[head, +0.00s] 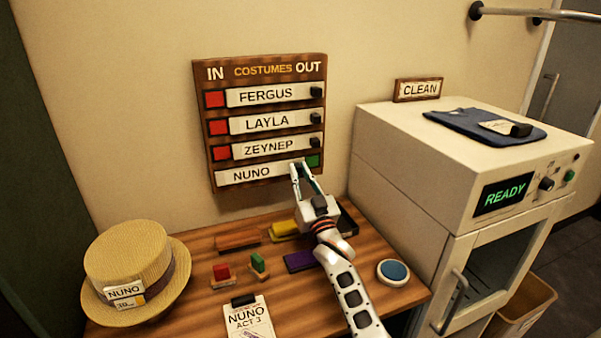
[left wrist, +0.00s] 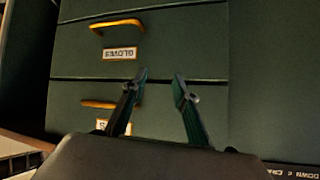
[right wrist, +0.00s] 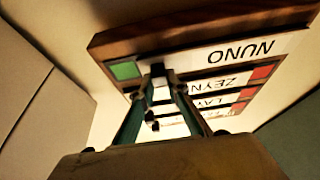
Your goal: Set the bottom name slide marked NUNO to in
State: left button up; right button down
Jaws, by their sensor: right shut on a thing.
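The COSTUMES board (head: 202,135) hangs on the wall with IN at its left and OUT at its right. The bottom slide marked NUNO (head: 245,175) sits at the IN end of its row, with a green patch (head: 313,160) bare at its right. My right gripper (head: 301,167) is at the slide's right end. In the right wrist view, its fingers (right wrist: 159,90) are shut on the slide's dark knob (right wrist: 157,68), beside the green patch (right wrist: 125,70). My left gripper (left wrist: 161,80) is open and empty in front of green drawers, outside the head view.
The FERGUS (head: 266,94), LAYLA (head: 267,122) and ZEYNEP (head: 268,147) slides sit toward OUT, with red patches at their left. A straw hat (head: 128,250) and small items stand on the wooden table (head: 205,315) below. A white machine (head: 400,160) reading READY stands at right.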

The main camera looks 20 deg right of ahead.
jog(key=shift+a, duration=0.2)
jog(key=c, duration=2)
grip_release()
jog(key=shift+a, duration=0.15)
jog(key=shift+o, duration=0.2)
jog(key=shift+s, duration=0.1)
jog(key=s+f, duration=0.1)
jog(key=s, duration=1.5)
jog(key=shift+s+d+f, duration=0.25)
jog(key=shift+d+f, duration=0.1)
jog(key=shift+f, duration=0.05)
